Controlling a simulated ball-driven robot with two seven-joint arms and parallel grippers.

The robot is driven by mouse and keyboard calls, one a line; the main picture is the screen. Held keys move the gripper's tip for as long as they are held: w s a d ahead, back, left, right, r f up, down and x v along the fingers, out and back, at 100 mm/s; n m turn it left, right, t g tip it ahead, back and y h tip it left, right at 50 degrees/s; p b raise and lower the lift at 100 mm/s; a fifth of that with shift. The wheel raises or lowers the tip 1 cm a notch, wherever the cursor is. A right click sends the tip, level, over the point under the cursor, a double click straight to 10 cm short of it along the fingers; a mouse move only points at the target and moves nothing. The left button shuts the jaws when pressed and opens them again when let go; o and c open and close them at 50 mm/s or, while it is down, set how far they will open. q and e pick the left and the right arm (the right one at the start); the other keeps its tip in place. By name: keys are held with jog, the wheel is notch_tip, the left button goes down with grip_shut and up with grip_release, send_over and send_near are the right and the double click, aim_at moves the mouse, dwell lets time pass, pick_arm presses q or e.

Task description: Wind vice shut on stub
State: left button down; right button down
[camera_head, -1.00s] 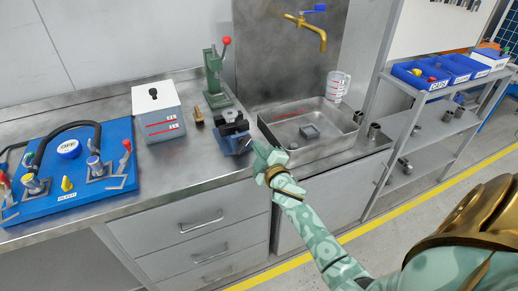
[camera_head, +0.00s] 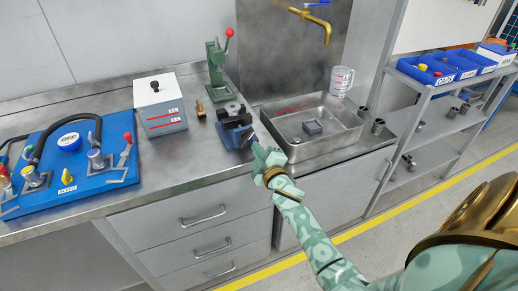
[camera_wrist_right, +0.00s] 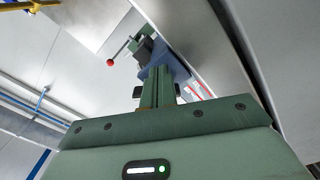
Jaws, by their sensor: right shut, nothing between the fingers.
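The blue vice (camera_head: 237,135) with dark jaws stands on the steel bench near its front edge, left of the sink. It also shows in the right wrist view (camera_wrist_right: 163,60), beyond the fingers. My right gripper (camera_head: 262,153) is just in front and to the right of the vice. Its fingers (camera_wrist_right: 158,90) are shut and empty; contact with the vice's handle cannot be made out. A small brass fitting (camera_head: 200,109) stands on the bench left of the vice. No stub can be told apart in the jaws. My left gripper is out of view.
A green press (camera_head: 216,72) with a red-knobbed lever stands behind the vice. A white-lidded grey tank (camera_head: 160,105) and a blue pump board (camera_head: 75,165) are to the left. The steel sink (camera_head: 350,122) and a measuring jug (camera_head: 342,80) are to the right.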

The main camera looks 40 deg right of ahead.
jog(key=shift+f, duration=0.15)
dwell(0.4)
jog(key=shift+d+f, duration=0.15)
jog(key=shift+f, duration=0.1)
jog(key=p+v, duration=0.1)
jog(key=v, duration=0.5)
jog(key=shift+p, duration=0.3)
jog(key=shift+s, duration=0.1)
notch_tip(320, 180, up, 6)
jog(key=s+d+n+p, duration=0.1)
jog(key=d+n+p, duration=0.1)
jog(key=n, duration=0.4)
jog(key=shift+b+x, duration=0.6)
jog(key=shift+x, duration=2.7)
jog(key=shift+w+a+f, duration=0.15)
jog(key=shift+a+f, duration=0.25)
jog(key=shift+a, duration=0.3)
